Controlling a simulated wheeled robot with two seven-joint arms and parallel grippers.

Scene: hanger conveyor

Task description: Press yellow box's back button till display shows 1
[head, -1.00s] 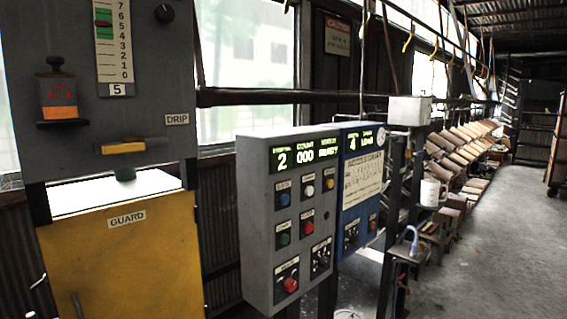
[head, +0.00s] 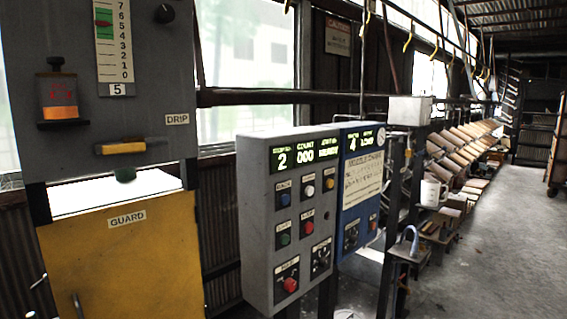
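A grey control box (head: 262,235) stands at the centre of the head view, its front turned to the right. Its green-lit display (head: 304,155) reads 2, then 000, then a word that looks like READY. Below it sit a blue button (head: 284,200), a white button (head: 309,191), a yellow button (head: 329,184), a green button (head: 285,239) and a red button (head: 307,227). Their small labels are too blurred to read surely. No control box with a yellow body shows; a large yellow panel (head: 125,255) marked GUARD stands at left. Neither gripper is in view.
A blue panel (head: 352,215) with its own display reading 4 adjoins the grey box on the right. A larger red button (head: 290,285) and a dark knob (head: 321,258) are low on the grey box. Open floor (head: 480,265) lies at right.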

